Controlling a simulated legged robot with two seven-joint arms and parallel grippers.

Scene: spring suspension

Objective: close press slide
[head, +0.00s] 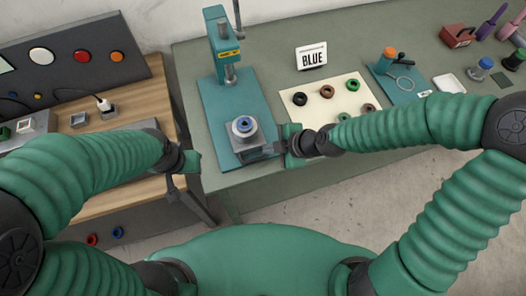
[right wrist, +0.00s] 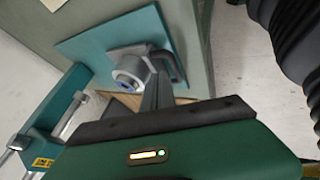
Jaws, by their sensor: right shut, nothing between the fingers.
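The teal press (head: 222,50) stands at the back left of the green table, its ram over the teal base plate (head: 212,98). The grey slide (head: 240,145) sits at the front end of the plate, out from under the ram, with a round metal part with a blue centre (head: 245,125) on top. My right gripper (head: 272,149) is shut and empty, with its fingertips close beside the slide's dark front handle. In the right wrist view the fingers (right wrist: 156,95) are beside the handle (right wrist: 168,68); contact is unclear. My left gripper (head: 178,178) hangs left of the table; its jaw opening is unclear.
A second teal fixture (head: 399,85) is farther right. A wooden bench (head: 135,150) with a button panel (head: 75,62) stands at left.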

